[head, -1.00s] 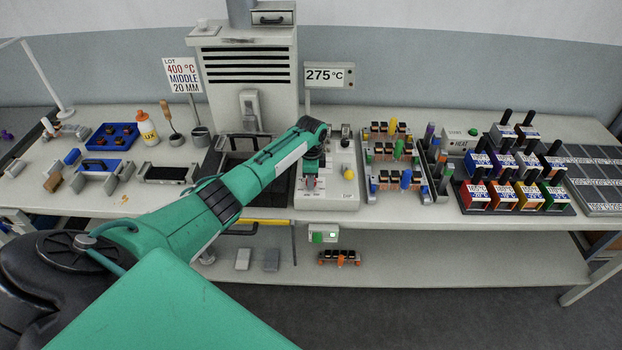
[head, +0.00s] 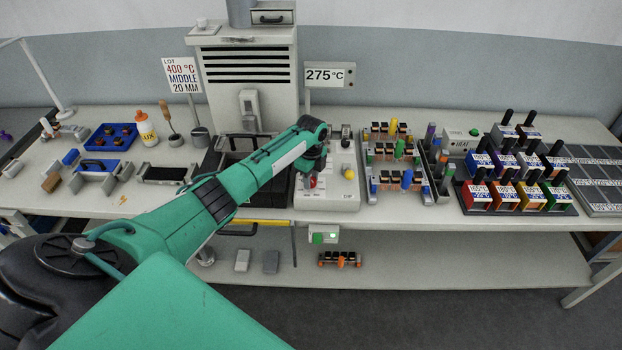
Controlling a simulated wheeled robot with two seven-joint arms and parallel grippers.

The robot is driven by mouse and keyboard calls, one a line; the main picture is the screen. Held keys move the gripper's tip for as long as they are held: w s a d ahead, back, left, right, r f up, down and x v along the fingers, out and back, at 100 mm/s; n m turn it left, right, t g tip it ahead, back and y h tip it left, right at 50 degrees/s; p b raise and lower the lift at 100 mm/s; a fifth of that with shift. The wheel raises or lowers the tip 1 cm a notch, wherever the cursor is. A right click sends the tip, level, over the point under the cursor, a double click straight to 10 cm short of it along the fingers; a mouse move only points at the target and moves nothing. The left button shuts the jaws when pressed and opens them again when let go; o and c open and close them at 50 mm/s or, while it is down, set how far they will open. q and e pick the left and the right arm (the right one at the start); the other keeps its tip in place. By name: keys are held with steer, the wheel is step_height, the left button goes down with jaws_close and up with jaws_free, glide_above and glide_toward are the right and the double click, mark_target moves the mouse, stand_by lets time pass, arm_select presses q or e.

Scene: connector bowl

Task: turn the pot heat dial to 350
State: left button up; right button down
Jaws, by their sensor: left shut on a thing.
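The white control panel (head: 330,202) of the pot stands on the bench in the middle of the head view. My left gripper (head: 309,181) reaches down at the panel's left part and is shut on the pot heat dial there. The dial is mostly hidden by the gripper and wrist; a small red part shows at the fingers, and I cannot tell whether it belongs to the dial. The display (head: 328,75) behind the panel reads 275 °C. My right gripper is not in view.
A yellow knob (head: 348,173) sits on the same panel, to the right of my gripper. The dark pot well (head: 240,180) lies left of it, under my forearm. A lot sign (head: 182,74) reads 400 °C, middle, 20 mm. Connector racks (head: 395,160) stand to the right.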

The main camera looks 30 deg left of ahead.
arm_select(q)
steer(key=shift+r, duration=0.1)
steer(key=o, duration=1)
steer(key=shift+c, duration=0.2)
step_height(320, 180, up, 14)
steer(key=b, duration=0.3)
steer(key=shift+f, duration=0.25)
